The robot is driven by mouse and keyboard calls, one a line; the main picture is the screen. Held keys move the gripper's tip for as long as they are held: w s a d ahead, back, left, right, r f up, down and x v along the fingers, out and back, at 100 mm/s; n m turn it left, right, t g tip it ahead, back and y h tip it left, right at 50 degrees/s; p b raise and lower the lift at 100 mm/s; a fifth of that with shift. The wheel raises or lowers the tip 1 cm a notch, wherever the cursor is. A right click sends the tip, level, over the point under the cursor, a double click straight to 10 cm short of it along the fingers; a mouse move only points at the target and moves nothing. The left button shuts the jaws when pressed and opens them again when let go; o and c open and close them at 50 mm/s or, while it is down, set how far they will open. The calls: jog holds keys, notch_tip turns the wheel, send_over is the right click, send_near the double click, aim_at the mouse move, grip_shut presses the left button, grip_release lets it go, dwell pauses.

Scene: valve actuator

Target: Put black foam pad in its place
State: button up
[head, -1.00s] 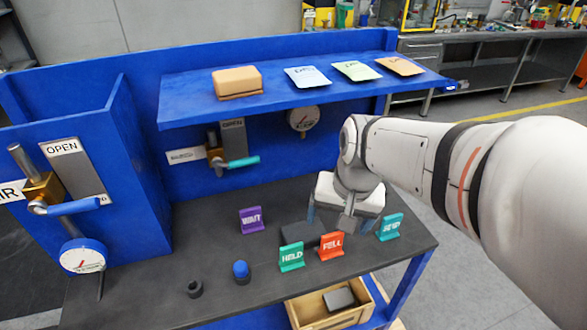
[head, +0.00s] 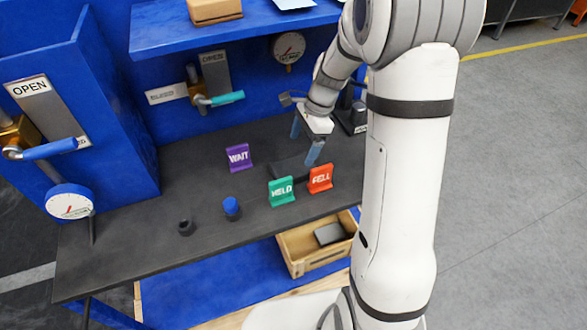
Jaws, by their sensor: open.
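A flat black pad (head: 291,167), which looks like the foam pad, lies on the dark bench top behind the green HELD sign (head: 282,191) and the red FELL sign (head: 320,179). These signs hide part of its front. My gripper (head: 305,141) is above and a little right of the pad, pointing down. Its two blue fingers are apart with nothing between them. I cannot tell the exact gap between the fingertips and the pad. A dark grey block (head: 329,233) lies in the wooden box (head: 301,267) below the bench.
A purple WAIT sign (head: 239,157), a blue-capped piece (head: 231,208) and a black ring (head: 186,227) stand on the bench. A black upright object (head: 355,117) is right of my gripper. A blue shelf (head: 180,34) overhangs the back. The bench's left front is mostly clear.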

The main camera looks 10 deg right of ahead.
aim_at(294, 166)
jog(key=x, duration=0.7)
jog(key=shift+s+a+f+p, duration=0.15)
jog(key=shift+s+a+p, duration=0.1)
jog(key=shift+p, duration=0.15)
jog(key=c, duration=0.8)
